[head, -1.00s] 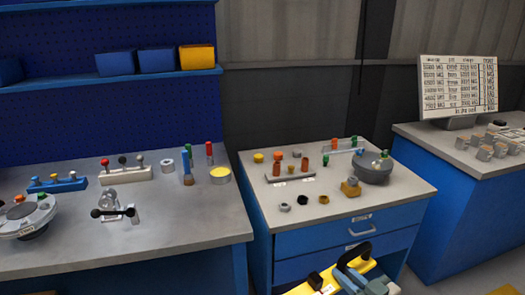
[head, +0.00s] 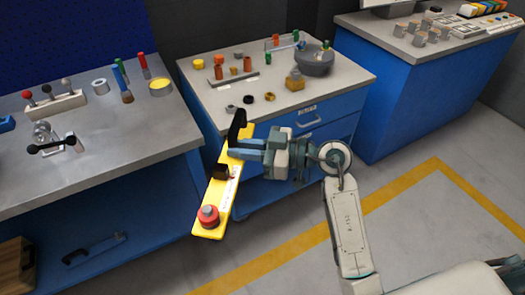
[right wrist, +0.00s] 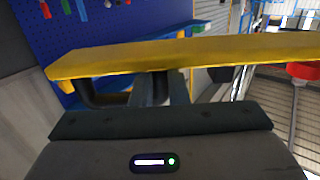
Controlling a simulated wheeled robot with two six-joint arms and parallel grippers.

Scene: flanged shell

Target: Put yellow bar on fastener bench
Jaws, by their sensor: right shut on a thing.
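The yellow bar (head: 228,192) is a long flat piece with a red button at its near end, a small black block midway and a black handle at its far end. My right gripper (head: 245,148) is shut on it near the black handle and holds it in the air, in front of the fastener bench (head: 215,97). In the right wrist view the yellow bar (right wrist: 180,57) crosses in front of my right gripper (right wrist: 158,90). The fastener bench is a blue drawer cabinet with a grey top. My left gripper is not in view.
Its top carries orange and green fasteners, black rings, a brass block (head: 294,82) and a grey bowl (head: 315,62). The front left of the top is fairly clear. A grey workbench (head: 90,150) stands left, another blue cabinet (head: 420,90) right.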

